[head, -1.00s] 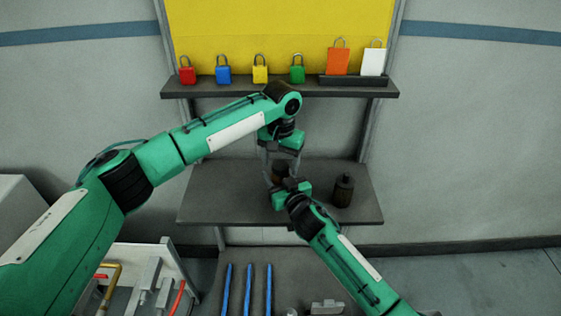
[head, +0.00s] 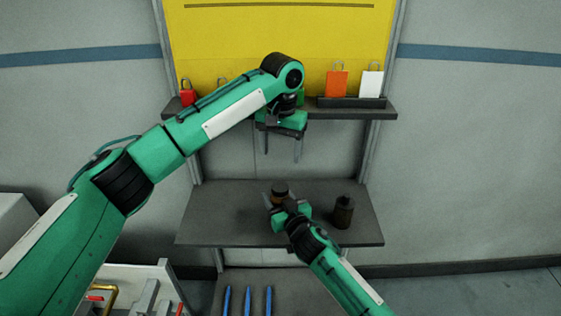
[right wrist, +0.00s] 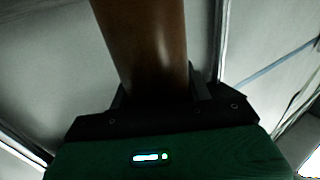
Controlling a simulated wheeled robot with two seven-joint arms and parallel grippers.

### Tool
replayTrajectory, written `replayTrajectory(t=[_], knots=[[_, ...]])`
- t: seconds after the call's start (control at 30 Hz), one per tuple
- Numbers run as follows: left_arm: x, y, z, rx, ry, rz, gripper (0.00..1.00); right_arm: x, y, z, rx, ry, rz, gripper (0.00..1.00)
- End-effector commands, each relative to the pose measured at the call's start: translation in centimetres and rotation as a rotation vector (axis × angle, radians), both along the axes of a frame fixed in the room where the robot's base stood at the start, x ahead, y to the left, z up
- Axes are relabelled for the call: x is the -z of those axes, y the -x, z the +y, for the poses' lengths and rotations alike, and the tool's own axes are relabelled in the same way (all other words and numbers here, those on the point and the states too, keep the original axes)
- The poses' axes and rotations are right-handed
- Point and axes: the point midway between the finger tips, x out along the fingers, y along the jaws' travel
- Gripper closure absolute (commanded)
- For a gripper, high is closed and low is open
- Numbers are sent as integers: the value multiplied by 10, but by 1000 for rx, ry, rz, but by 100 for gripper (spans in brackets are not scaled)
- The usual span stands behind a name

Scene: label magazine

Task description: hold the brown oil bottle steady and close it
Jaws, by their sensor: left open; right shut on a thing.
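The brown oil bottle (head: 279,196) stands upright at the middle of the lower shelf (head: 215,215). Its top looks dark, but it is too small to tell how the cap sits. My right gripper (head: 279,204) is shut on its body from the front. In the right wrist view the smooth brown bottle (right wrist: 145,45) fills the space between the fingers. My left gripper (head: 282,148) is above the bottle, pointing down, with its fingers apart and nothing between them. It is clear of the bottle.
A second dark bottle (head: 343,212) stands on the lower shelf to the right. The upper shelf (head: 340,114) holds a red padlock (head: 188,97), an orange tag (head: 336,84) and a white tag (head: 371,84). My left arm hides part of that row. The lower shelf's left side is clear.

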Motion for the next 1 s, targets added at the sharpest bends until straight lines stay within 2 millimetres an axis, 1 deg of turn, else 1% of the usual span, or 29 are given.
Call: replayTrajectory(t=[0.1,0.33,0.37,0.4,0.47,0.5,0.8,0.87,1.0], knots=[[-5,0,0,0,0,1,33,-1,0,0,0,0,-1,100],[-5,0,0,0,0,1,33,-1,0,0,0,0,-1,100],[-5,0,0,0,0,1,33,-1,0,0,0,0,-1,47],[-5,0,0,0,0,1,33,-1,0,0,0,0,-1,39],[-5,0,0,0,0,1,33,-1,0,0,0,0,-1,27],[-5,0,0,0,0,1,33,-1,0,0,0,0,-1,26],[-5,0,0,0,0,1,33,0,2,-1,0,0,0,26],[-5,0,0,0,0,1,33,0,5,-2,0,0,0,26],[-5,0,0,0,0,0,33,1,20,-11,0,0,1,26]])
